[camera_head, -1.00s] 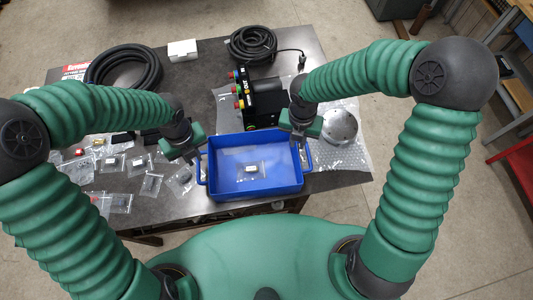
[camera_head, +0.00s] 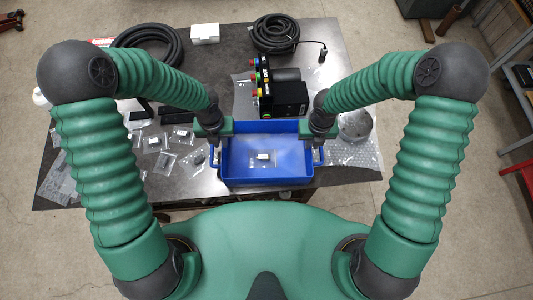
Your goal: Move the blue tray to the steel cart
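The blue tray (camera_head: 267,181) sits at the near edge of the dark table, upright, with a small bagged part (camera_head: 262,157) lying inside. My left gripper (camera_head: 215,157) points down at the tray's left end handle. My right gripper (camera_head: 318,156) points down at the right end handle. Both sets of fingertips are small and partly hidden by the handles and wrists, so I cannot tell whether they are closed. I cannot identify the steel cart for certain; a grey metal frame (camera_head: 508,48) stands at the right edge of the view.
Several bagged parts (camera_head: 165,162) lie left of the tray. A black device with coloured buttons (camera_head: 283,95) stands behind it. A round metal part (camera_head: 355,125) on bubble wrap is to the right. Black hose coils (camera_head: 272,35) and a white box (camera_head: 205,34) lie at the back.

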